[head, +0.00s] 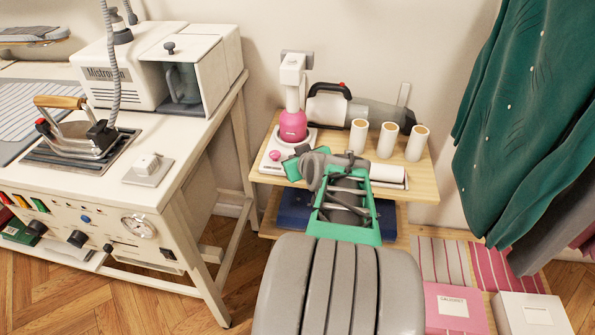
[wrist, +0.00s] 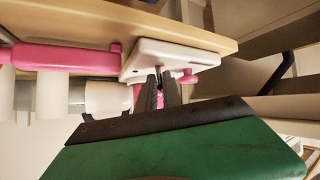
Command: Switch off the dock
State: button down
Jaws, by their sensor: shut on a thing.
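The white dock (head: 272,165) stands on the upper wooden shelf, with a pink knob (head: 275,155) on it and a white column with a pink round bulb (head: 293,126) behind. In the wrist view the dock (wrist: 180,57) is seen close and upside down, with a pink knob (wrist: 187,77) on its face. My gripper (wrist: 160,78) has its grey fingertips at the dock, just beside that knob. The fingers are shut on a small part at the dock's face, which they mostly hide. In the head view my arm covers the fingertips.
White cups (head: 388,140) stand right of the dock, and a grey handheld device (head: 370,112) lies behind them. A white ironing station (head: 120,190) is at the left. Green cloth (head: 520,120) hangs at the right. A pink box (head: 455,308) sits low at the right.

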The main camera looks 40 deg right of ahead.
jog(key=b, duration=0.1)
jog(key=t+h+b, duration=0.1)
jog(key=shift+s+a+f+b, duration=0.15)
jog(key=shift+f+b, duration=0.1)
jog(key=shift+b, duration=0.15)
jog(key=shift+r+b, duration=0.15)
jog(key=shift+b, duration=0.2)
jog(key=shift+r, duration=0.1)
jog(key=c, duration=1.6)
grip_release()
jog(key=shift+o, duration=0.2)
